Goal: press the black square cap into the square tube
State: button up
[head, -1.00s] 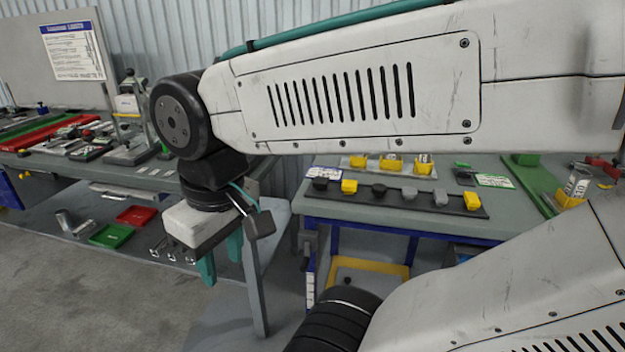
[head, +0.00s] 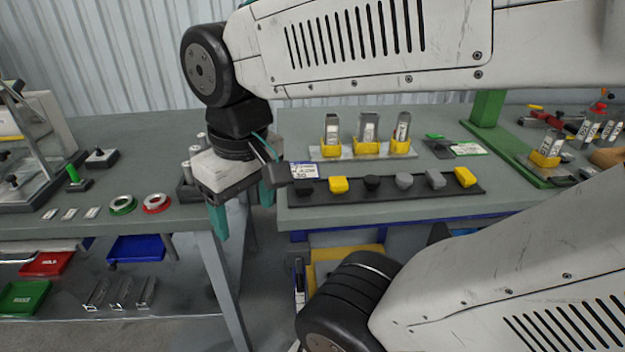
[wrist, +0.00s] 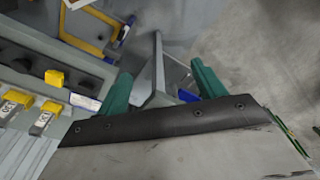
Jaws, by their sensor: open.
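A dark rack (head: 390,192) on the right-hand table holds a row of caps. At its left end is a black, square-looking cap (head: 303,186); another black cap (head: 371,183) further right looks rounder. Behind the rack, three grey metal tubes stand upright in yellow holders: a left tube (head: 331,128), a middle tube (head: 368,128) and a right tube (head: 401,127). I cannot tell which has a square section. My gripper (head: 242,208) is open and empty, fingers pointing down, left of the rack and apart from it. Its teal fingers also show in the wrist view (wrist: 160,78).
The left table (head: 150,225) carries green and red rings (head: 156,203) and small metal pieces. A gap lies between the tables, under my gripper. A green post (head: 487,108) and more tubes in a yellow holder (head: 545,157) stand at the right.

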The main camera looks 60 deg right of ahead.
jog(key=w+d+f+m, duration=0.2)
jog(key=w+d+m, duration=0.2)
jog(key=w+d, duration=0.5)
jog(key=m+g, duration=0.1)
jog(key=m, duration=0.4)
send_over(304, 183)
jog(key=f, duration=0.8)
jog(key=shift+a+f, duration=0.1)
jog(key=shift+a, duration=0.15)
jog(key=f, duration=0.7)
jog(key=shift+d, duration=0.3)
jog(key=shift+f, duration=0.55)
jog(key=c, duration=1.1)
